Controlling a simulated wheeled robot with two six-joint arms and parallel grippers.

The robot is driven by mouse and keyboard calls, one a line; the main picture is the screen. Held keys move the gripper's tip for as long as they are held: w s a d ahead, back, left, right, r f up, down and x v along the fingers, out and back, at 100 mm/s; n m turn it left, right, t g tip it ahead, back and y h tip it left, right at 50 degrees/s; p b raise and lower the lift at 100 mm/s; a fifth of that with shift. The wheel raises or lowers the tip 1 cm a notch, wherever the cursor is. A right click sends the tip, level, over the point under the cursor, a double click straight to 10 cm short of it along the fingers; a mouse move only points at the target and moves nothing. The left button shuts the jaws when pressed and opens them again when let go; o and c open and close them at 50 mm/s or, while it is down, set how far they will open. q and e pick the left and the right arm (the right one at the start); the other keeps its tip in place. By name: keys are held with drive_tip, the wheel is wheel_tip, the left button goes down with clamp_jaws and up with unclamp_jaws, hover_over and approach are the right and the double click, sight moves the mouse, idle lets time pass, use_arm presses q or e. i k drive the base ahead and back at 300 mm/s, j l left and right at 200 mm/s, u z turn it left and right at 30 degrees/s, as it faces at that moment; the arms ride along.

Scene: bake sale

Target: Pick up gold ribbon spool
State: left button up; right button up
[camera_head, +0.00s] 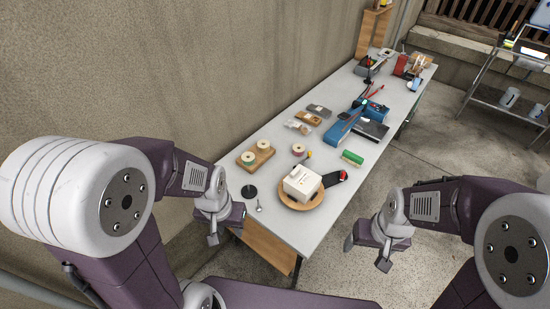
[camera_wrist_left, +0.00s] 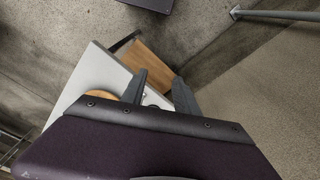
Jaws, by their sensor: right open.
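Two ribbon spools stand on a small wooden board (camera_head: 266,158) near the table's left edge: one with a greenish rim (camera_head: 247,158) and a pale tan one (camera_head: 262,147). A third spool (camera_head: 298,149), with a reddish rim, stands alone to their right. Which spool is gold is hard to tell at this size. My left gripper (camera_head: 212,239) is at the table's near left corner, apart from the spools. In the left wrist view its fingers (camera_wrist_left: 158,88) are spread and empty. My right gripper (camera_head: 384,262) is open and empty, off the table's right side.
A white box (camera_head: 302,181) sits on a round wooden board (camera_head: 288,201) near the front. A black disc (camera_head: 249,191) lies left of it. A green block (camera_head: 352,158), small packets (camera_head: 298,126) and a blue device (camera_head: 340,132) stand further back. A wall runs along the left.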

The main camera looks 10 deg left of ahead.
sight(263, 146)
drive_tip(key=i+j+z, duration=0.2)
drive_tip(key=j+z, duration=0.15)
drive_tip(key=i+j+z, duration=0.1)
drive_tip(key=j+z, duration=0.3)
drive_tip(key=i+j+z, duration=0.1)
drive_tip(key=j+z, duration=0.25)
drive_tip(key=j, duration=0.25)
drive_tip(key=j+z, duration=0.35)
drive_tip(key=j, duration=0.15)
